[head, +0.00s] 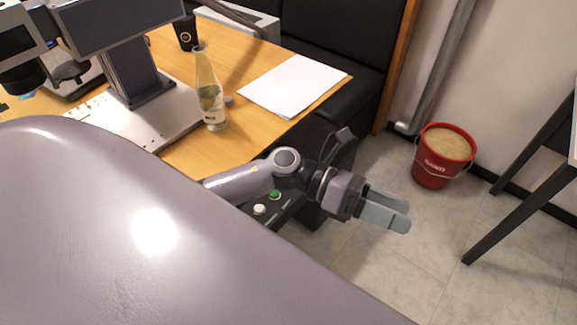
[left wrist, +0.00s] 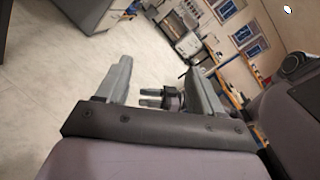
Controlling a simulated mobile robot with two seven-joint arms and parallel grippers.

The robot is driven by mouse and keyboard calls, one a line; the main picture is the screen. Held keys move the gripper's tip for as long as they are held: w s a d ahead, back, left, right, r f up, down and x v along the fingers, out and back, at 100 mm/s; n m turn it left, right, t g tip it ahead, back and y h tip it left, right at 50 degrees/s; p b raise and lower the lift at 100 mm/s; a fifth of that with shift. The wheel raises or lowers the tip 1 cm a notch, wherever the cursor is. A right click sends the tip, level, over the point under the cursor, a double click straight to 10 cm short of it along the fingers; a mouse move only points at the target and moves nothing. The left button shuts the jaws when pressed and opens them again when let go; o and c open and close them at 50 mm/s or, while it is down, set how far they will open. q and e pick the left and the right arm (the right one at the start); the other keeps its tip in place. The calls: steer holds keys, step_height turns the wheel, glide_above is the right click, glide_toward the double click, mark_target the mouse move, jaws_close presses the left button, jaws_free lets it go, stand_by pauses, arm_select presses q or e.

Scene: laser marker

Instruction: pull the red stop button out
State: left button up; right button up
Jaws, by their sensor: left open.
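No red stop button shows in either view. A dark control panel (head: 284,212) with a green button (head: 275,195) and a white button (head: 260,208) sits below the table edge, partly behind my left arm. My left gripper (head: 387,212) is to the right of this panel, over the floor, with nothing between its fingers. In the left wrist view its two fingers (left wrist: 160,88) stand wide apart. Beyond them shows a small two-fingered gripper (left wrist: 151,98), apparently my right one; its opening is too small to judge.
The wooden table (head: 240,70) holds a laser marker (head: 130,65), a glass bottle (head: 209,95), white paper (head: 293,86) and a dark cup (head: 186,32). A red bucket (head: 432,172) stands on the floor by the wall.

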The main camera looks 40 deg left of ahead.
arm_select(q)
steer(key=w+a+f+m+g+y+b, duration=0.1)
steer(key=a+f+m+g+y+b, duration=0.1)
steer(key=a+f+m+g+y, duration=0.35)
steer(key=w+a+m+t+y, duration=0.1)
steer(key=w+a+m+y, duration=0.1)
steer(key=a, duration=0.4)
steer(key=w+a+f+m+y+b, duration=0.1)
steer(key=w+a+m+y, duration=0.1)
steer(key=a+y, duration=0.4)
steer(key=w+a+f+m+t+y+b, duration=0.1)
steer(key=w+a+m+y, duration=0.1)
steer(key=a+m+y, duration=0.2)
steer(key=shift+w+a+m+t, duration=0.15)
steer(key=shift+a+m+t, duration=0.05)
steer(key=shift+a, duration=0.7)
steer(key=shift+w+a+m+t, duration=0.1)
steer(key=shift+a+m+t, duration=0.05)
steer(key=shift+a, duration=0.75)
steer(key=shift+a+f, duration=0.15)
steer(key=shift+a, duration=0.1)
steer(key=shift+f+b, duration=0.35)
steer(key=shift+f, duration=2.85)
